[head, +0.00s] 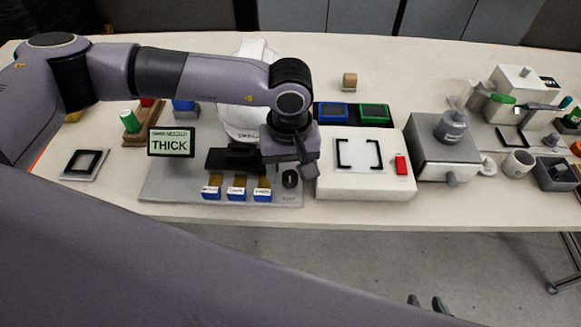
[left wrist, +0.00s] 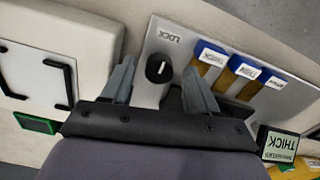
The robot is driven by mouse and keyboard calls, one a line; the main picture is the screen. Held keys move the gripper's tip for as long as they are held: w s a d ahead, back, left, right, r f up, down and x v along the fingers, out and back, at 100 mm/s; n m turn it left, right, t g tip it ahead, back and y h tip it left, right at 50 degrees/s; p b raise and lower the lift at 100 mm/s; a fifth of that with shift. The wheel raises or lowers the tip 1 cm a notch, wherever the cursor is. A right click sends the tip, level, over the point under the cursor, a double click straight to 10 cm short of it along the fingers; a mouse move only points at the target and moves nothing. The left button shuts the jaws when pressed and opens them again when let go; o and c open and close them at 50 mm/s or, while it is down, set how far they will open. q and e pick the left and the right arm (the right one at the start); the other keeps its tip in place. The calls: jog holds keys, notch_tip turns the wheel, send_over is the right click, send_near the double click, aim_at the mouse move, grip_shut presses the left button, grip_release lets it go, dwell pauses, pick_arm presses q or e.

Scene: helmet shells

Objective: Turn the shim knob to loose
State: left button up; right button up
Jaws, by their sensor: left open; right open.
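The shim knob (left wrist: 159,68) is a small round black dial with a white pointer line. It also shows in the head view (head: 290,178), on the right end of a grey plate (head: 170,194). A LOCK label (left wrist: 171,36) lies beside the knob; I cannot make out a "loose" label. My left gripper (left wrist: 160,77) is open, its fingers on either side of the knob in the wrist picture; contact cannot be told. In the head view the left gripper (head: 304,165) is just above and right of the knob. My right gripper (head: 427,304) is open and empty at the bottom edge.
A display (head: 171,142) reads THICK. A white box with a red switch (head: 365,185) is close on the right. A white helmet shell (head: 240,112) is partly hidden behind my left arm.

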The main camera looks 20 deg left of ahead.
pick_arm(q)
jog(key=shift+f, duration=0.3)
jog(key=c, duration=1)
jog(key=shift+c, duration=0.2)
